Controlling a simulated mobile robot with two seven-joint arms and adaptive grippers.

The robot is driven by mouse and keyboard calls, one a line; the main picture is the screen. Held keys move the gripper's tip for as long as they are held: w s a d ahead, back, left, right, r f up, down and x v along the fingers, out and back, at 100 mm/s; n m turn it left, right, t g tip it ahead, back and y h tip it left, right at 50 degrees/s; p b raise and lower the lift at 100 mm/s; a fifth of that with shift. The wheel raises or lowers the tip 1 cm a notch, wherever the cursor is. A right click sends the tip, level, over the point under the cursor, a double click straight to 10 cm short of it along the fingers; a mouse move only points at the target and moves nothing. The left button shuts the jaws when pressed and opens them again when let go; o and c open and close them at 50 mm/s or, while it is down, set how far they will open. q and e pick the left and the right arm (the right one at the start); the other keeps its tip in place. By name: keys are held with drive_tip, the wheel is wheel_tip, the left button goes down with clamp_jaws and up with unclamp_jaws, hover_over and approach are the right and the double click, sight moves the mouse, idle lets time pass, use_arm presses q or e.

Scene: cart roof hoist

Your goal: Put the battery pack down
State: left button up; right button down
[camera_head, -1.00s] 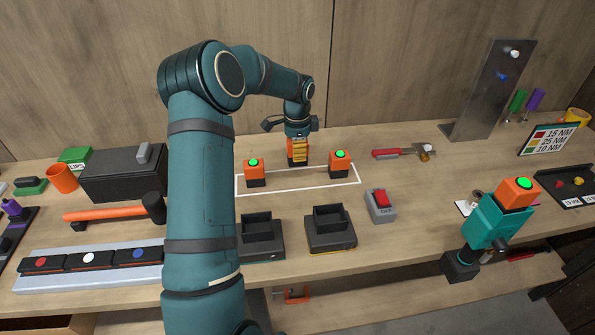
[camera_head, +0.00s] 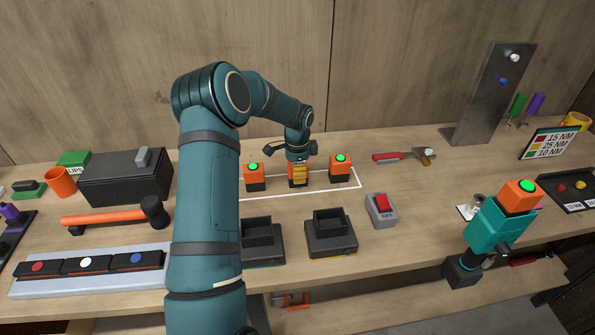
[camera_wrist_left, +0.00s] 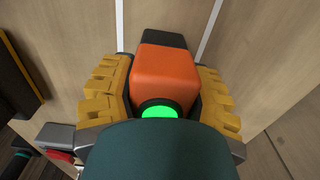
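The battery pack is orange and black with a green light on top. In the left wrist view the battery pack (camera_wrist_left: 165,75) sits between the yellow finger pads of my left gripper (camera_wrist_left: 165,95), which looks shut on it. In the head view my left gripper (camera_head: 298,172) points down inside a white outline (camera_head: 315,192) on the bench, and its fingers mostly hide the pack. The pack's bottom is about at bench level; I cannot tell whether it touches. Similar packs stand on either side, one left (camera_head: 254,177) and one right (camera_head: 340,168). My right gripper is not in view.
Two black chargers (camera_head: 331,238) stand in front of the outline, with a switch box (camera_head: 381,209) to their right. A teal power tool (camera_head: 497,228) carries another orange pack. A hammer (camera_head: 110,215) and a dark box (camera_head: 125,180) lie left. The bench behind the outline is fairly clear.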

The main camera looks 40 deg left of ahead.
use_arm(q)
drive_tip(key=shift+o, duration=1.4)
wheel_tip(320, 180, up, 12)
drive_tip(key=shift+r+p, duration=0.15)
drive_tip(key=shift+p, duration=0.65)
